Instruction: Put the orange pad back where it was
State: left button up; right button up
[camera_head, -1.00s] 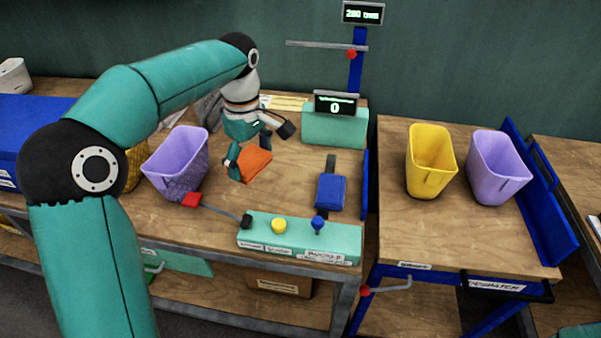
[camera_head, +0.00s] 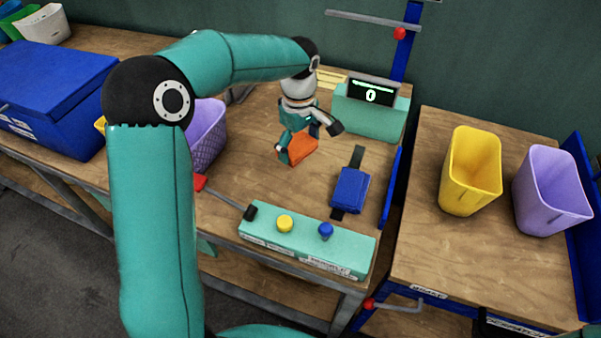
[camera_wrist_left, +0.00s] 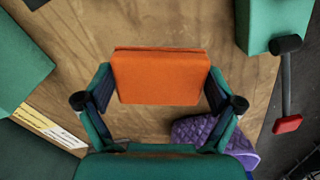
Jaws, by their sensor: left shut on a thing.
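The orange pad (camera_head: 302,149) is at the wooden bench, left of the blue block. It also shows in the left wrist view (camera_wrist_left: 160,77), close in front of the palm. My left gripper (camera_head: 297,146) is shut on the pad, with one finger at each side of it, as the left wrist view (camera_wrist_left: 158,82) shows. The pad lies flat, parallel to the bench; I cannot tell whether it touches the wood. The arm and fingers hide part of it in the head view. My right gripper is not in view.
A blue block (camera_head: 350,189) sits right of the pad. A teal console (camera_head: 305,247) with yellow and blue knobs is in front. A teal box with a display (camera_head: 370,112) stands behind. A purple basket (camera_head: 209,140) is at left; yellow (camera_head: 470,178) and purple (camera_head: 550,195) bins stand at right.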

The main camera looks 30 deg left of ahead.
aim_at(299, 180)
pick_arm(q)
notch_tip(299, 180, down, 10)
jog(key=shift+s+f, duration=0.1)
jog(key=shift+f, duration=0.05)
dwell(0.3)
jog(key=shift+f, duration=0.1)
jog(key=o, duration=1.1)
notch_tip(299, 180, up, 12)
jog(key=shift+r, duration=0.15)
